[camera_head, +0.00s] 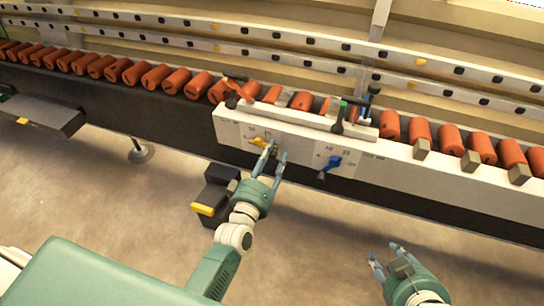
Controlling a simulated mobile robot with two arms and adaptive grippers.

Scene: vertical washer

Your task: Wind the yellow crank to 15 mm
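The yellow crank (258,142) is on the front of the white panel (230,128), beside a printed dial scale whose figures are too small to read surely. My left gripper (269,158) is just below and to the right of the crank, fingers pointing up at the panel. Its fingers are apart, with a small gap between them. Whether a fingertip touches the crank I cannot tell. A blue crank (331,164) sits on the same panel to the right, by its own scale. My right gripper (386,257) is open and empty over the floor at the lower right.
A row of orange cylinders (155,76) lies along the dark conveyor behind the panel. Orange, green and blue levers (338,115) stand on top of the panel. A dark box with a yellow pedal (204,208) is on the floor left of my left arm. The floor between my arms is clear.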

